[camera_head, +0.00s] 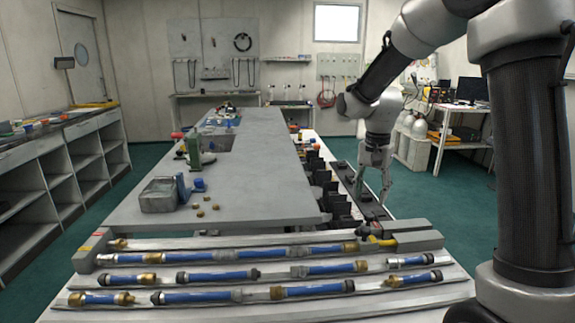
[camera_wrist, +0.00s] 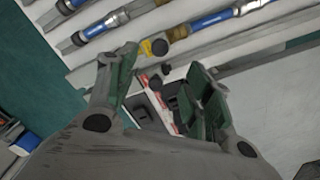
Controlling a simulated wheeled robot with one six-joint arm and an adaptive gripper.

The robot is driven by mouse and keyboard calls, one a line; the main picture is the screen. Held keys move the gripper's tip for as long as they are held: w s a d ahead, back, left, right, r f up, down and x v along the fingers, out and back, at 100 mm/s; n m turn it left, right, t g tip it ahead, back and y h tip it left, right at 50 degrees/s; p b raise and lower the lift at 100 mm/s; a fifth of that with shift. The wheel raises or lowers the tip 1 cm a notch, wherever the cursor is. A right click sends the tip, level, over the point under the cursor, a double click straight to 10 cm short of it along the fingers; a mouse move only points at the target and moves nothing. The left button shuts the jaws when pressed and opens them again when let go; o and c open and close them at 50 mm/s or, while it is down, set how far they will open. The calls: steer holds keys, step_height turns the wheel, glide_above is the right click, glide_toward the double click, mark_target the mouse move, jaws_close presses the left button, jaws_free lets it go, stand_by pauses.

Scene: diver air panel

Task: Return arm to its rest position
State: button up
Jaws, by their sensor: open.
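My gripper (camera_head: 374,190) hangs pointing down at the right side of the grey bench, above a row of black holders (camera_head: 330,190). In the wrist view my gripper (camera_wrist: 170,75) is open, its two green-padded fingers spread apart with nothing held between them. My arm rises at the right of the head view and bends over toward the bench. A yellow-marked fitting (camera_head: 375,236) lies at the right end of the panel, near and below the fingertips; it also shows in the wrist view (camera_wrist: 156,46) beyond the left finger. Whether a finger touches anything is unclear.
The front panel (camera_head: 225,312) carries several blue hoses with brass fittings. A metal tray (camera_head: 158,195), small brass pieces and a green tool (camera_head: 193,150) are on the grey bench (camera_head: 250,190). Shelves (camera_head: 60,165) line the left; a desk with a monitor (camera_head: 472,90) stands right.

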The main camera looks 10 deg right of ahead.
steer(key=s+d+r+n+t, duration=0.1)
steer(key=s+d+r+n, duration=0.1)
steer(key=s, duration=0.6)
steer(key=s+d+r+n+t, duration=0.2)
steer(key=s+r, duration=0.3)
steer(key=s, duration=0.4)
steer(key=s+d+r+n+t, duration=0.1)
steer(key=s+d+r+n, duration=0.1)
steer(key=s, duration=0.7)
steer(key=shift+s+d+r+n, duration=0.3)
steer(key=shift+r+n, duration=0.4)
steer(key=shift+n, duration=0.2)
